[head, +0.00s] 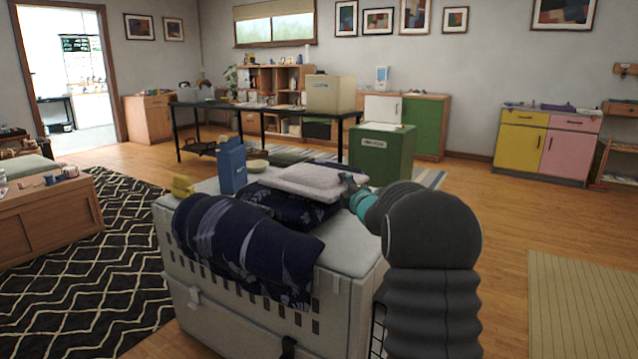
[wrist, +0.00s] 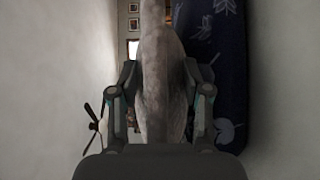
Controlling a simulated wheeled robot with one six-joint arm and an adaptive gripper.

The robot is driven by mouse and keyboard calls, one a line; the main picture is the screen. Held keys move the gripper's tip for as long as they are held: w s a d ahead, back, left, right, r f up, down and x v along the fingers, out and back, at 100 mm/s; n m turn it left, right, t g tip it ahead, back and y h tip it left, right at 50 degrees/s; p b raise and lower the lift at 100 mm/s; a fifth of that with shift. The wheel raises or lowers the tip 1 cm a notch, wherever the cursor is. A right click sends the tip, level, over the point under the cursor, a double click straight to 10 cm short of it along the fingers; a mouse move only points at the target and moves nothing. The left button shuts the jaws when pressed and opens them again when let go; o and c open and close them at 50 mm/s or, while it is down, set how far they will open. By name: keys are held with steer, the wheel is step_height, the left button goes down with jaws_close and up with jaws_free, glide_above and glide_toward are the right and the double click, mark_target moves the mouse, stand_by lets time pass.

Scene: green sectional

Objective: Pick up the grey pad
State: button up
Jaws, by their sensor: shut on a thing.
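The grey pad (head: 308,179) is a pale, thick, soft slab. In the head view it lies above a dark blue patterned cloth (head: 290,207) on a light grey chest. My gripper (head: 350,186) is at the pad's right end, partly hidden by my arm. In the wrist view, my gripper (wrist: 160,75) has one finger on each side of the grey pad (wrist: 160,110) and is shut on it. The dark blue cloth (wrist: 217,75) shows just to the right of the pad. I cannot tell whether the pad still touches what lies below it.
The chest (head: 262,328) has a rolled blue cloth (head: 235,248) over its front, and a blue carton (head: 232,166), a yellow item (head: 183,186) and a pale bowl (head: 258,166) at its left and back. A green bin (head: 385,153) stands behind.

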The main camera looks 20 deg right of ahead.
steer(key=shift+r, duration=0.15)
steer(key=shift+r, duration=0.6)
steer(key=r, duration=0.2)
steer(key=d+r, duration=0.1)
steer(key=shift+s+d+r+p, duration=0.1)
steer(key=shift+s+r+p, duration=0.05)
steer(key=shift+r+p, duration=0.2)
steer(key=s+d+r+p, duration=0.2)
steer(key=d+r, duration=0.4)
steer(key=d, duration=0.4)
steer(key=shift+s, duration=0.15)
